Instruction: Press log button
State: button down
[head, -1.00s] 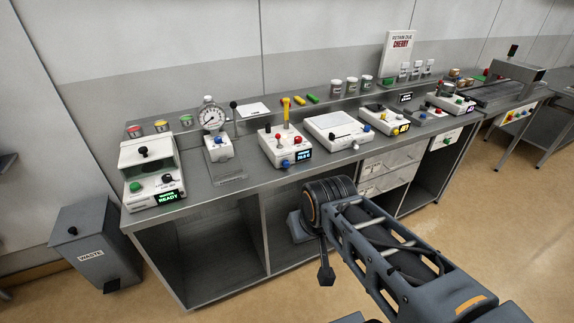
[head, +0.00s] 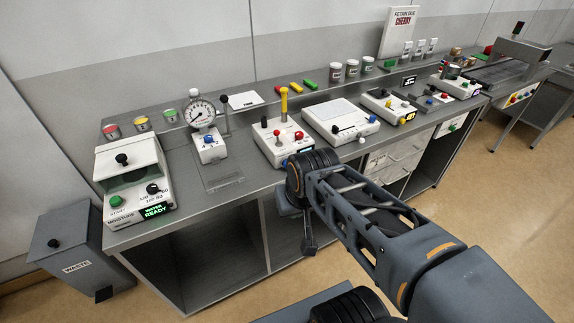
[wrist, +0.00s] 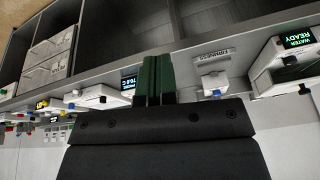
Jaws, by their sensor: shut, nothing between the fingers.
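My gripper (wrist: 156,64) is shut and empty; its two dark green fingers lie together in the wrist view, apart from the bench devices. In the head view my arm's wrist is in front of the bench and the fingers cannot be made out. No log label can be read for certain. The moisture device (head: 129,180) at the left end has a green START button (head: 116,201), a black control (head: 153,188) with small lettering, and a display reading WATER READY (head: 155,211). The firmness device (wrist: 213,78) has a blue button (head: 209,139) and a dial gauge (head: 200,113).
A steel bench (head: 222,187) carries several white devices. The lever device (head: 275,148) stands behind my wrist, with the flat white device (head: 340,118) to its right. A grey waste bin (head: 70,248) stands left of the bench. Floor is open at the right.

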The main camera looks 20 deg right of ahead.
aim_at(287, 164)
jog(key=w+d+f+m+g+y+p, duration=0.1)
jog(key=w+f+m+y+p, duration=0.25)
jog(key=m, duration=0.95)
jog(key=w+d+f+m+g+y+p, duration=0.1)
jog(key=w+f+m+y, duration=0.35)
jog(key=m, duration=0.85)
jog(key=w+d+f+m+t+p, duration=0.1)
jog(key=w+d+f+m+t, duration=0.1)
jog(key=m, duration=0.5)
jog(key=w+d+f+m+t+p, duration=0.1)
jog(key=w+d+f+m+t, duration=0.1)
jog(key=m, duration=0.5)
jog(key=w+d+f+m+t+y, duration=0.1)
jog(key=w+d+f+m+t, duration=0.2)
jog(key=d+m, duration=0.2)
jog(key=m, duration=0.2)
jog(key=shift+w+d+m+p, duration=0.25)
jog(key=shift+w+m+p, duration=0.05)
jog(key=shift+w+p, duration=0.1)
jog(key=shift+w, duration=0.1)
jog(key=w+a+b, duration=0.1)
jog(key=w, duration=0.7)
jog(key=shift+w+b, duration=0.25)
jog(key=shift+b, duration=0.05)
